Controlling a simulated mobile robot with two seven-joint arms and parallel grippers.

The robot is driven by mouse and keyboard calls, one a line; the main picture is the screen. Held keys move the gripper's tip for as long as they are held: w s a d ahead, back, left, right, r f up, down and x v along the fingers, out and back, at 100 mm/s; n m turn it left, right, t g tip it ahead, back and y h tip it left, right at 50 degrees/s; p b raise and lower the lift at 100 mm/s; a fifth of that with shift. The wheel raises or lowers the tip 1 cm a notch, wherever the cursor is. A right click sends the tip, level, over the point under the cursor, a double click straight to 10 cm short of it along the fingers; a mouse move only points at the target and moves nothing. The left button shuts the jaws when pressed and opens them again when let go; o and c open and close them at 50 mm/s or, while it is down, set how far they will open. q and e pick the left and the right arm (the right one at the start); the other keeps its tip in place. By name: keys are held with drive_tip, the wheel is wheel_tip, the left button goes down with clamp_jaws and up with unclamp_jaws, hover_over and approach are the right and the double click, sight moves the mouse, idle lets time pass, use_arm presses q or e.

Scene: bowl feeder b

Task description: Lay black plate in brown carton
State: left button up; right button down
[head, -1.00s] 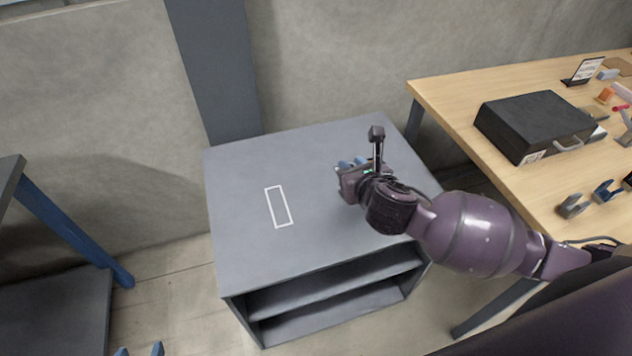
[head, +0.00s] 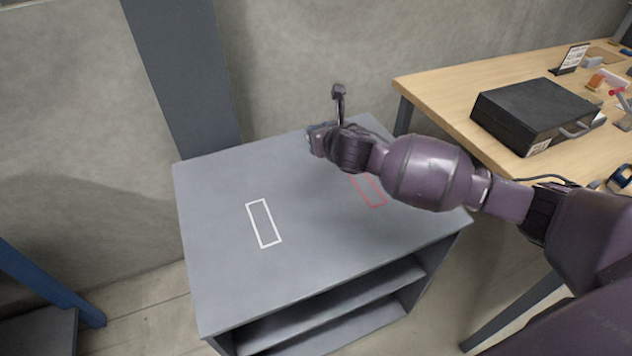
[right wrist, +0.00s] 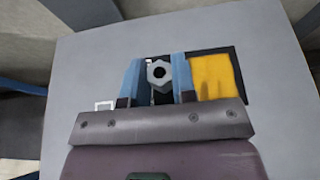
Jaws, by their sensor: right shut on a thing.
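My right gripper (head: 318,135) is over the back part of a grey cabinet top (head: 215,180). In the right wrist view its two blue fingers (right wrist: 158,80) are shut on a grey hexagonal piece (right wrist: 160,74) with a round hole; dark material shows below it. A flat yellow panel with a black border (right wrist: 212,76) is just right of the fingers; my arm hides it in the head view. I cannot make out a separate black plate or brown carton. My left gripper is not in view.
The cabinet top bears a white rectangle outline (head: 264,223) and a partly hidden red outline (head: 372,192). The front and left are clear. A wooden table (head: 425,90) with a black case (head: 535,112) and small items stands at right. A wall is behind.

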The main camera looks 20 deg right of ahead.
drive_tip(key=b, duration=0.3)
hover_over(320, 188)
wheel_tip(320, 188, down, 9)
drive_tip(key=shift+f, duration=0.45)
wheel_tip(320, 188, down, 6)
drive_tip(key=shift+r+b, duration=0.15)
drive_tip(key=shift+b, duration=0.7)
drive_tip(key=shift+f, duration=0.2)
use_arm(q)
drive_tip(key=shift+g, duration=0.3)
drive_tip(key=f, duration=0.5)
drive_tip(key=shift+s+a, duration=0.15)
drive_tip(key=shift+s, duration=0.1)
use_arm(e)
drive_tip(key=shift+r, duration=0.3)
drive_tip(key=shift+f, duration=0.1)
drive_tip(key=c, duration=1.4)
unclamp_jaws()
drive_tip(key=o, duration=0.5)
